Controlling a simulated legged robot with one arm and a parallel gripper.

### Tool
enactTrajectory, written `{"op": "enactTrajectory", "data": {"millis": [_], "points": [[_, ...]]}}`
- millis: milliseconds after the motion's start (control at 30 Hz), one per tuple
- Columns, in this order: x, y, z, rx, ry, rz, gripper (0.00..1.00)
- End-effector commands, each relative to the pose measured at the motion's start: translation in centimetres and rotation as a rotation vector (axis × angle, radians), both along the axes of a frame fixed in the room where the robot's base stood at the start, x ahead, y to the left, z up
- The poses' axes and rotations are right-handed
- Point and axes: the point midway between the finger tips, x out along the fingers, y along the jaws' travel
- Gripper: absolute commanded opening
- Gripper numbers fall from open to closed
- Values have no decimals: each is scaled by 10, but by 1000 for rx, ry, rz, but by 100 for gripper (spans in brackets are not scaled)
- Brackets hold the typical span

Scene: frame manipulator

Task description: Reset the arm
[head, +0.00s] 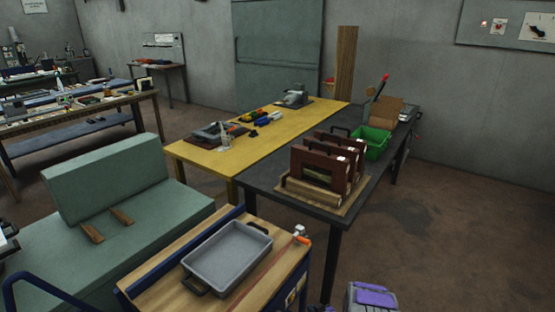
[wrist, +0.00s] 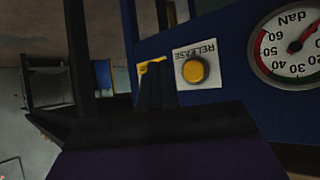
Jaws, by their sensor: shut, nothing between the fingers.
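My gripper (wrist: 155,78) shows in the wrist view as dark fingers above a dark purple body. It is shut with nothing held. Its fingertips are in front of a dark blue panel (wrist: 225,50), and I cannot tell whether they touch it. In the head view, a grey and purple part of my arm shows at the bottom edge, right of the wooden-topped cart (head: 150,280). The fingertips cannot be made out there.
The panel has a yellow button (wrist: 194,70) labelled RELEASE and a round gauge (wrist: 290,45). A grey tray (head: 228,258) lies on the cart. Brown frames (head: 322,165) and a green bin (head: 374,142) stand on the dark table (head: 265,185). Floor at right is clear.

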Motion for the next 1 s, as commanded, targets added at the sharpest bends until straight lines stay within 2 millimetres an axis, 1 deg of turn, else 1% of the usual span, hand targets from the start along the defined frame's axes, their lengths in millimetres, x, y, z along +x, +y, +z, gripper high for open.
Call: {"op": "enactTrajectory", "data": {"millis": [67, 167, 267, 433, 533, 767, 800, 867, 900, 967, 1000], "points": [[6, -2, 14, -15, 11, -10, 0], [15, -8, 40, -45, 39, -30, 0], [22, -15, 71, -80, 76, -56, 0], [21, -24, 122, -132, 148, -102, 0], [17, -29, 153, -158, 190, -129, 0], [-10, -35, 222, -209, 295, -186, 0], [-16, -36, 235, -217, 314, -197, 0], [-28, -37, 251, -227, 344, -211, 0], [-36, -38, 263, -234, 363, -221, 0], [-48, -38, 279, -241, 392, -236, 0], [-57, -39, 292, -247, 409, -245, 0]]}}
